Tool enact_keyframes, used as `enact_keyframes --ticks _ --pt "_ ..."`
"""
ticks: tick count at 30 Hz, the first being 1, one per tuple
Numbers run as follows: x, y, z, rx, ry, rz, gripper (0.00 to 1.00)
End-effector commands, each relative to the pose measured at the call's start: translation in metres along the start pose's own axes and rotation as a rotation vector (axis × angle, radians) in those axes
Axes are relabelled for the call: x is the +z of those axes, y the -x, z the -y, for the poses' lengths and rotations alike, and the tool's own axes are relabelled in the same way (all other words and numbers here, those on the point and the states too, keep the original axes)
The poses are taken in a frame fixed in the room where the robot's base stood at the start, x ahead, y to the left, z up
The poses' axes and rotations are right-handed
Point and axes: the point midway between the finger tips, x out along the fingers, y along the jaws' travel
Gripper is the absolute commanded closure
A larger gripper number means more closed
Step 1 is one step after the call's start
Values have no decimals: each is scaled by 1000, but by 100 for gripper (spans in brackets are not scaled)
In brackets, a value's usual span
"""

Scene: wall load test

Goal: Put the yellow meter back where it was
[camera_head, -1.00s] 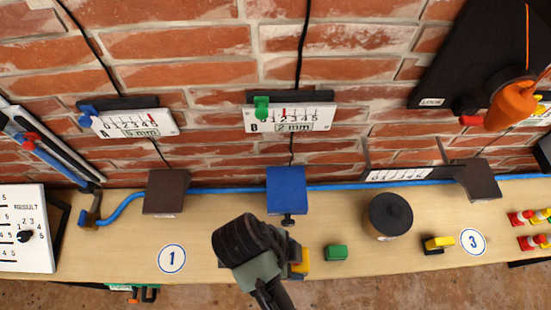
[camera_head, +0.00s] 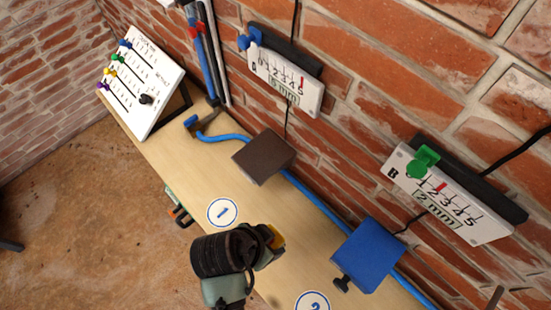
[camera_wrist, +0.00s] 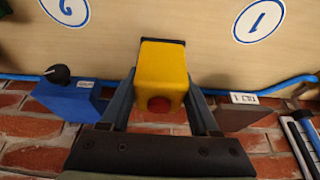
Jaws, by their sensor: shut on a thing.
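The yellow meter (camera_wrist: 165,70), a yellow block with a red round spot and a dark end, sits between the two fingers of my gripper (camera_wrist: 162,92) in the wrist view. My gripper is shut on it. In the head view my gripper (camera_head: 268,245) is over the bench between label 1 (camera_head: 222,212) and label 2 (camera_head: 313,302). Only a small yellow part of the meter (camera_head: 278,238) shows there, past the dark wrist. I cannot tell whether the meter touches the bench top.
The wooden bench (camera_head: 180,170) runs along the brick wall. A brown block (camera_head: 264,156) and a blue block (camera_head: 368,255) with a black knob stand near the wall, by a blue hose (camera_head: 315,200). Wall gauges A (camera_head: 285,80) and B (camera_head: 445,195) hang above. A white board (camera_head: 145,85) stands at the far end.

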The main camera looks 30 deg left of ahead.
Motion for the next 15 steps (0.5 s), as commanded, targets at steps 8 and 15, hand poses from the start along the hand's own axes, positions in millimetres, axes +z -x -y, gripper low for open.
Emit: enact_keyframes --ticks 8,15 --pt "18 -41 0 0 8 1 100" --pt "28 -64 0 1 8 2 100"
